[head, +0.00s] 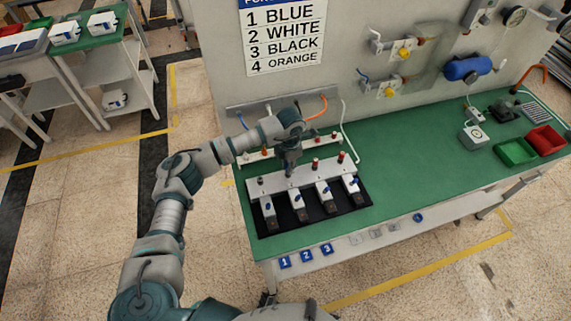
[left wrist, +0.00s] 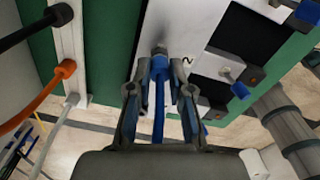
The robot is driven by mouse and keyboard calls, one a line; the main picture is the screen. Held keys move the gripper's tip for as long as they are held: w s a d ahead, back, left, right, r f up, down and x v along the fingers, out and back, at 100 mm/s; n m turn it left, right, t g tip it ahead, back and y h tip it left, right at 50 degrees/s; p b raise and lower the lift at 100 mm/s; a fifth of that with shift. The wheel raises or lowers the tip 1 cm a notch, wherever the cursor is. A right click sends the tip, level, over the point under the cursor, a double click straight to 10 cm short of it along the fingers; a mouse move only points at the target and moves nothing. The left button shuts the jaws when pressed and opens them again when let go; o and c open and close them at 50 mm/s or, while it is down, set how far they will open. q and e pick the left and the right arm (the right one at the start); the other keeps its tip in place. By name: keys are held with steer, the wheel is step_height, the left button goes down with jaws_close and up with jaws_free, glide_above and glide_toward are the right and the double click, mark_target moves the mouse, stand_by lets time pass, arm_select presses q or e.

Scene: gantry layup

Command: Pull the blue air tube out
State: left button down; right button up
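The blue air tube (left wrist: 159,112) runs between the fingers of my left gripper (left wrist: 159,72) in the left wrist view. Its blue end meets a metal fitting on a white panel marked 2. The fingertips are drawn in close on both sides of this end, apparently touching it. The tube still looks seated at the fitting. In the head view my left gripper (head: 290,168) points down at the white manifold (head: 313,176) on the green bench, and the arm hides the tube there. My right gripper is not in view.
Orange (left wrist: 48,95), white and black tubes hang from a white rail at the left of the wrist view. Several valve blocks with blue levers stand on a black mat (head: 290,219).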

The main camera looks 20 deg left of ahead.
arm_select(q)
steer(key=shift+d+r, duration=0.1)
steer(key=shift+d, duration=0.3)
steer(key=shift+a, duration=0.55)
steer(key=shift+w+r, duration=0.1)
steer(key=shift+r, duration=0.05)
steer(key=shift+r+p, duration=0.35)
steer(key=shift+r, duration=0.45)
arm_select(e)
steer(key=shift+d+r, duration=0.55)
arm_select(q)
steer(key=shift+r+p, duration=0.1)
steer(key=shift+p, duration=0.2)
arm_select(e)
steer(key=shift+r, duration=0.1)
arm_select(q)
steer(key=shift+r, duration=0.4)
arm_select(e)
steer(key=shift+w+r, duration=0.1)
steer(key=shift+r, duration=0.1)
